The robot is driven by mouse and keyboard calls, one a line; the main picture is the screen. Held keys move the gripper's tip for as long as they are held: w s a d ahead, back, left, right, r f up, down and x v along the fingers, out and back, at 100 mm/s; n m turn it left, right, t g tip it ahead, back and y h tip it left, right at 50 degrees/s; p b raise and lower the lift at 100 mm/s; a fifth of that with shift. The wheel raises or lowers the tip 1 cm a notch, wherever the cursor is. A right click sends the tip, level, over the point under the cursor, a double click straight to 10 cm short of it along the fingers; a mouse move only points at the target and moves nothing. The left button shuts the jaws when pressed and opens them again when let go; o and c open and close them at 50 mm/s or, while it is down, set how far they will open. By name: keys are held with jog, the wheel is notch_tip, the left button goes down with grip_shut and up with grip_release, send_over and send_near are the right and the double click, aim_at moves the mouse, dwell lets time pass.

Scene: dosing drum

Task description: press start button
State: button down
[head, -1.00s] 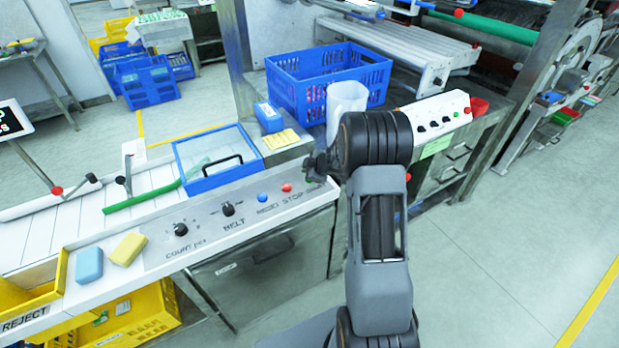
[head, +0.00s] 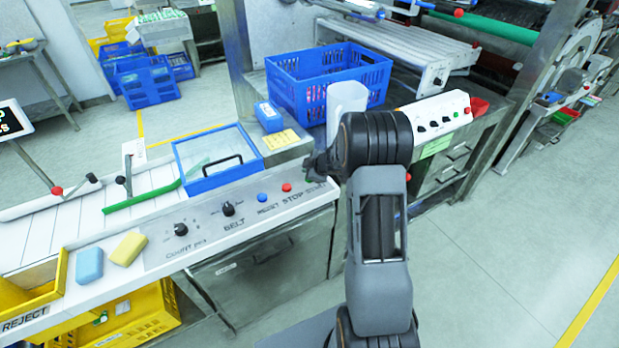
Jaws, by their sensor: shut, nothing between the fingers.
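The control panel (head: 200,224) runs along the front of the white conveyor. It carries two black knobs, a blue reset button (head: 262,197) and a red stop button (head: 287,187). To the right of the stop button, a faint label that looks like START shows just below my gripper. My gripper (head: 316,165) is shut and empty, at the panel's right end. Its tips are small and dark, partly hidden by my wrist, and I cannot tell whether they touch the panel.
A blue-framed clear lid (head: 186,156) lies behind the panel. A blue crate (head: 290,93) and a white jug (head: 346,103) stand behind my gripper. A second control box (head: 437,116) is to the right. Blue (head: 89,266) and yellow (head: 128,248) sponges lie at left.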

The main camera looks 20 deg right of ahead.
jog(key=shift+f, duration=0.25)
jog(key=shift+f, duration=0.15)
